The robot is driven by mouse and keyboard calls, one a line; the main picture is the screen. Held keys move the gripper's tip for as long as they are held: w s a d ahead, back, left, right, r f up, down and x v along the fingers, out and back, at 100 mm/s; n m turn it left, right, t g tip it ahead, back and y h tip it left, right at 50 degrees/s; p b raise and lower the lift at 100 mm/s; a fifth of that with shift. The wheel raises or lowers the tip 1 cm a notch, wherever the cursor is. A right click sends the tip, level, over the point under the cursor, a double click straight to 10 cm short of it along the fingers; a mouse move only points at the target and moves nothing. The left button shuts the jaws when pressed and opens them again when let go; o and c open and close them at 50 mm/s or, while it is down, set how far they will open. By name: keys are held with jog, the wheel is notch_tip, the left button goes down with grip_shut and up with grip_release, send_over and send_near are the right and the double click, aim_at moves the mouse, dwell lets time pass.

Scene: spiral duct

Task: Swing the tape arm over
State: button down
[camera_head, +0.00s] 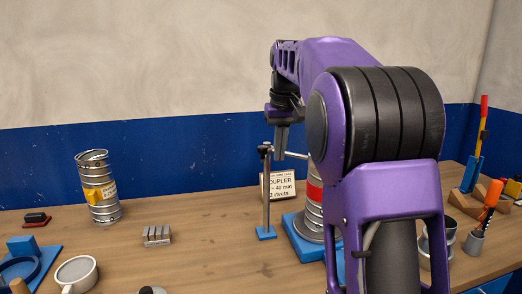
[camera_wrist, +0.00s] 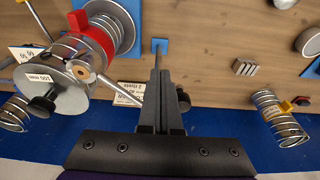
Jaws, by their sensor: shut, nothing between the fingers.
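A duct (camera_head: 315,195) with a red tape band (camera_head: 314,190) stands upright on a blue base (camera_head: 303,243), partly hidden behind my arm. In the wrist view the red band (camera_wrist: 92,33) shows left of my gripper, near a round metal disc (camera_wrist: 50,75) labelled 100 mm. A thin metal rod (camera_wrist: 110,85), perhaps the tape arm, runs from the disc towards my fingers; its far end is hidden. My gripper (camera_head: 282,152) points down, shut and empty, beside the rod. Its fingers (camera_wrist: 157,52) are close to a slim post (camera_head: 266,195) with a black knob (camera_wrist: 183,102); contact cannot be told.
A card (camera_head: 281,186) leans behind the post. A second duct with a yellow tag (camera_head: 98,195), a small metal block (camera_head: 157,235) and a white mug (camera_head: 76,273) are to the left. Orange-handled tools (camera_head: 491,195) stand at right. The bench between block and post is clear.

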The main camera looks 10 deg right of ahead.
notch_tip(320, 180, up, 7)
dwell(0.8)
jog(key=shift+r, duration=0.1)
